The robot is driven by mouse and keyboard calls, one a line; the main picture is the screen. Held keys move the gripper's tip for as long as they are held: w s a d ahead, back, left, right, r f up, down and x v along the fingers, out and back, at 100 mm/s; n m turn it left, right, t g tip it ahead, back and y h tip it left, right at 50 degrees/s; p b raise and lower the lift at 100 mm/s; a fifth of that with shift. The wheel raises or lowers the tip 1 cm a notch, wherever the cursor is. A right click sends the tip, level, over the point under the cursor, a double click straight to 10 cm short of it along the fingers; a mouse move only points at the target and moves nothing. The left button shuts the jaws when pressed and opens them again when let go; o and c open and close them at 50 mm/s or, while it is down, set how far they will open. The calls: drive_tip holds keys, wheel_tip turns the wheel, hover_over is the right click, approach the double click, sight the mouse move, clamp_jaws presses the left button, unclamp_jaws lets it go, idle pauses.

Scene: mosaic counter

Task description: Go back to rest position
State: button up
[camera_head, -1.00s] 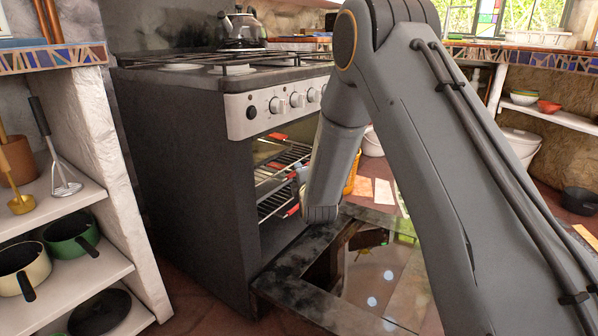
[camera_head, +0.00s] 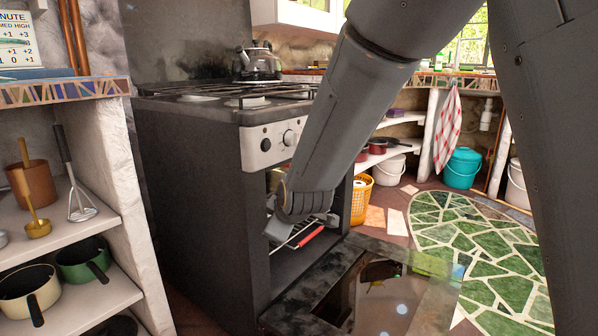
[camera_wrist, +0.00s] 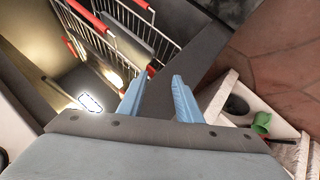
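My gripper (camera_wrist: 157,98) shows in the wrist view with two pale blue fingers set apart and nothing visible between them. In the head view my arm reaches down to the oven's opening, and the arm's end hides most of the gripper. The dark stove (camera_head: 200,190) has its oven door (camera_head: 330,285) open, lowered flat toward the front. A wire rack (camera_head: 298,236) with a red edge shows inside the oven. The wrist view also shows the racks (camera_wrist: 105,30) with red parts, to the upper left of the fingers, and a lit oven interior.
A kettle (camera_head: 257,62) stands on the stove. Left shelves (camera_head: 105,200) hold pots and utensils. To the right are an orange basket (camera_head: 361,200), a white bucket (camera_head: 388,171), a teal bucket (camera_head: 462,168) and a green mosaic floor (camera_head: 480,250). The floor there looks open.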

drive_tip(key=s+d+r+m+g+h+p, duration=0.1)
drive_tip(key=s+r+m+g, duration=0.15)
drive_tip(key=s, duration=1.05)
drive_tip(key=s+d+r+m+g+p, duration=0.1)
drive_tip(key=s+r+m+g, duration=0.15)
drive_tip(key=s, duration=1.05)
drive_tip(key=s+d+r+m+g+h+p, duration=0.15)
drive_tip(key=s+g, duration=0.25)
drive_tip(key=s, duration=0.9)
drive_tip(key=d+r+m+p, duration=0.3)
drive_tip(key=d+r+p, duration=0.7)
drive_tip(key=r+p, duration=0.4)
drive_tip(key=d+r+m+h+p, duration=0.1)
drive_tip(key=d+r+m+p, duration=0.3)
drive_tip(key=d+r+p, duration=0.7)
wheel_tip(320, 180, up, 3)
drive_tip(key=w+p, duration=0.1)
drive_tip(key=p, duration=1.1)
drive_tip(key=shift+r, duration=0.15)
drive_tip(key=shift+m, duration=0.25)
